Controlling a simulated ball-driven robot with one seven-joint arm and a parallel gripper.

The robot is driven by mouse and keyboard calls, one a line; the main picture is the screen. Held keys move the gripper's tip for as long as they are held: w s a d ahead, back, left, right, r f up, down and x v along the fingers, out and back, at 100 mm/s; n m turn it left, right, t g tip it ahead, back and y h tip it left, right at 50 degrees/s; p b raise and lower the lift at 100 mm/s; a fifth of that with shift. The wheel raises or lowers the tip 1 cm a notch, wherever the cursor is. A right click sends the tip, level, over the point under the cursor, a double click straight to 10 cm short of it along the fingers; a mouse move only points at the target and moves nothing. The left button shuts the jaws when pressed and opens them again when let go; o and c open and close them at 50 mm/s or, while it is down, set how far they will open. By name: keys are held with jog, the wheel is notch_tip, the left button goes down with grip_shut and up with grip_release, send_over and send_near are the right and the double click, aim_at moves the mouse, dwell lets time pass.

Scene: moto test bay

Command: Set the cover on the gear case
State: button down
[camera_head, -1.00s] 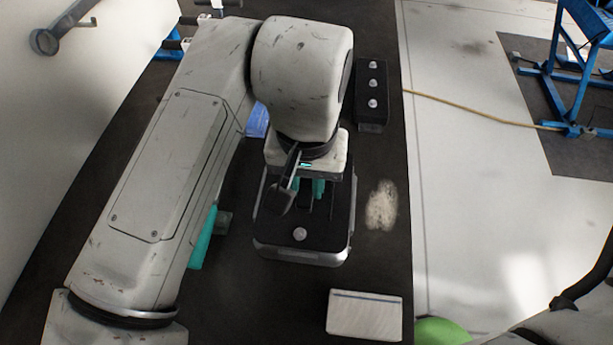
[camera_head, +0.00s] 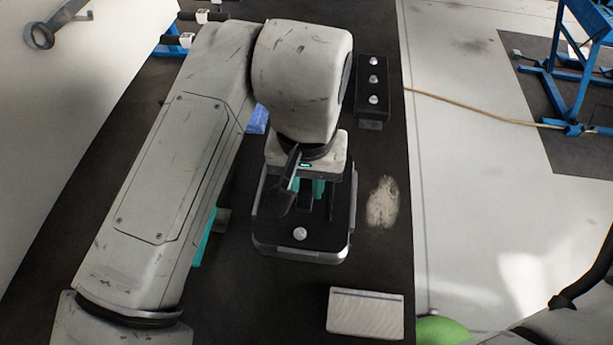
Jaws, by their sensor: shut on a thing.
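My gripper (camera_head: 308,187) points down at the middle of the bench, with its teal fingers partly hidden by my wrist. It is shut on the cover (camera_head: 325,231), a dark plate with a silver knob near its front edge. The grip point is mostly hidden. The gear case (camera_head: 298,252) appears as a silver-grey rim directly below and around the plate. From above I cannot tell whether the cover touches the case or hangs slightly over it. The two look roughly lined up.
A black block (camera_head: 373,102) with three silver knobs lies behind and to the right. A white notepad-like box (camera_head: 365,313) lies at the front right. A pale worn patch (camera_head: 382,203) marks clear bench right of the case. A blue item (camera_head: 257,119) is partly hidden behind my arm.

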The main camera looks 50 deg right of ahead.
aim_at(307, 185)
jog(key=c, duration=0.8)
grip_release()
jog(key=shift+c, duration=0.2)
notch_tip(307, 185, up, 11)
jog(key=shift+f, duration=0.15)
